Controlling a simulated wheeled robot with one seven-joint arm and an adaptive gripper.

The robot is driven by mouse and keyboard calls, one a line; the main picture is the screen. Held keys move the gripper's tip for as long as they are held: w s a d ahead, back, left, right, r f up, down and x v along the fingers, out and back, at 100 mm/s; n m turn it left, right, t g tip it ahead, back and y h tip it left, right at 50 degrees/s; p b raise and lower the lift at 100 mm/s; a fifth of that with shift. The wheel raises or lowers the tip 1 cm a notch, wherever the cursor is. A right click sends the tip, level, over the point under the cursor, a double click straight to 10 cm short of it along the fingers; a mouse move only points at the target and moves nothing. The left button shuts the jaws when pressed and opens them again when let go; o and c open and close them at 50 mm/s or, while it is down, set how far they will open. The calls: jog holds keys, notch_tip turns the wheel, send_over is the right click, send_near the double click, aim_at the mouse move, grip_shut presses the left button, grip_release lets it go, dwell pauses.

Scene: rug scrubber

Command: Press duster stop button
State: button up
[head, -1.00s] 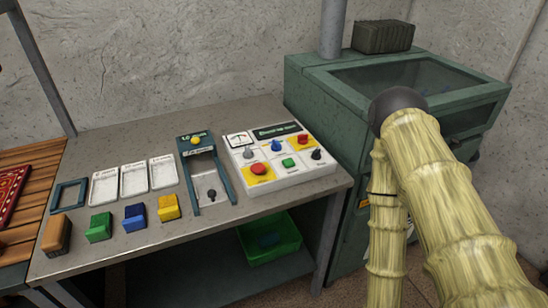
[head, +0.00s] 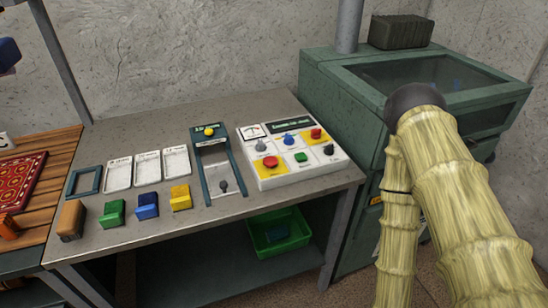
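A white control panel (head: 312,170) stands at the right of the grey bench. It has a large red button (head: 269,162) on a yellow patch at its front left and a smaller red control (head: 316,134) on yellow at its back right. A green button (head: 301,157), a blue knob (head: 289,140), a grey knob (head: 261,146) and a black knob (head: 328,150) sit among them. The small labels are too blurred to read, so I cannot tell which one is the duster stop. My arm rises at the right; my gripper is out of view.
A dark green cabinet (head: 350,110) with a window stands right of the bench. Left of the panel are a framed device (head: 216,170) with a yellow knob, white trays (head: 147,169) and several coloured blocks (head: 147,206). A patterned rug (head: 22,180) lies far left.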

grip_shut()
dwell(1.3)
